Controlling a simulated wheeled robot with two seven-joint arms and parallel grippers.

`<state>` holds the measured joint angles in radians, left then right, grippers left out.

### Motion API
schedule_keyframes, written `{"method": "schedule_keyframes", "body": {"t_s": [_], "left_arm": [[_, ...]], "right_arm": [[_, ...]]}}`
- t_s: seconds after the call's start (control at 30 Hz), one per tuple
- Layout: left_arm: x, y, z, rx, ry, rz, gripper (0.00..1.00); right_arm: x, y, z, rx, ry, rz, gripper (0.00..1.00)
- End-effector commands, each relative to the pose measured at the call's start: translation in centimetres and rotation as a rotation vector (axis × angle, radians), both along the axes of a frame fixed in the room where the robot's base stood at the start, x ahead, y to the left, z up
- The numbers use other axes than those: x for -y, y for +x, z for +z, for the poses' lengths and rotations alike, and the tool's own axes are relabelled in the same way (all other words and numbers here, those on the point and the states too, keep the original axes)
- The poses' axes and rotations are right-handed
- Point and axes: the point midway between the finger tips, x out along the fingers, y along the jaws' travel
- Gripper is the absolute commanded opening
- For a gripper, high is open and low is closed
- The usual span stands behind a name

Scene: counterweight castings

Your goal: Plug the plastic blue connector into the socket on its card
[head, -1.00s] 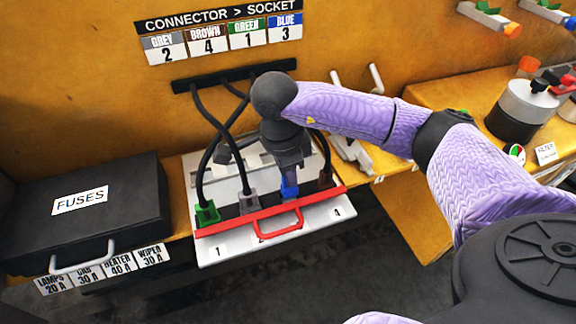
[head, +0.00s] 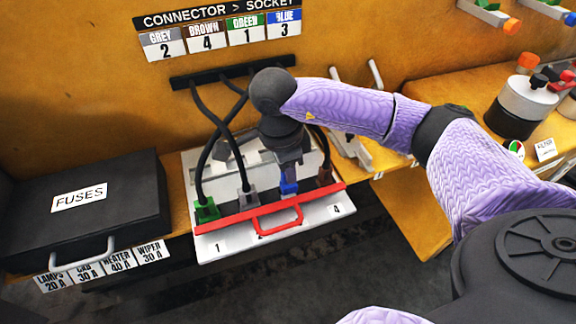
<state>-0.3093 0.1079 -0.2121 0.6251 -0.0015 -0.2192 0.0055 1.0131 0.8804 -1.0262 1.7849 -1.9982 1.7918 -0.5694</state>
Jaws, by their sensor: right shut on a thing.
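The blue connector (head: 288,186) is in my right gripper (head: 288,172), just behind the red bar, in line with the third place of the white socket panel (head: 225,243). The card (head: 221,32) on the wall pairs grey with 2, brown with 4, green with 1 and blue with 3. The green connector (head: 206,210) sits at place 1, the grey connector (head: 246,203) at 2 and the brown connector (head: 325,175) at 4. The red bar hides the socket mouths, so I cannot tell how deep the blue connector sits. My left gripper is not in view.
A red bar with a handle (head: 278,218) crosses the panel front. Black cables hang from a dark strip (head: 233,71) on the wall. A black fuse box (head: 85,210) stands at left.

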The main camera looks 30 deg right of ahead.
Motion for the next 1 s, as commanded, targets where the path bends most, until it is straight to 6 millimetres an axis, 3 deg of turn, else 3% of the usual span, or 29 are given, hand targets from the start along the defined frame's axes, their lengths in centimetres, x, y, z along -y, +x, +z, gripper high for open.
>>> {"method": "schedule_keyframes", "body": {"t_s": [1.0], "left_arm": [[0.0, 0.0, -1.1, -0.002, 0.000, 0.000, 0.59]], "right_arm": [[0.0, 0.0, -1.3, 0.000, 0.000, 0.000, 0.00]]}}
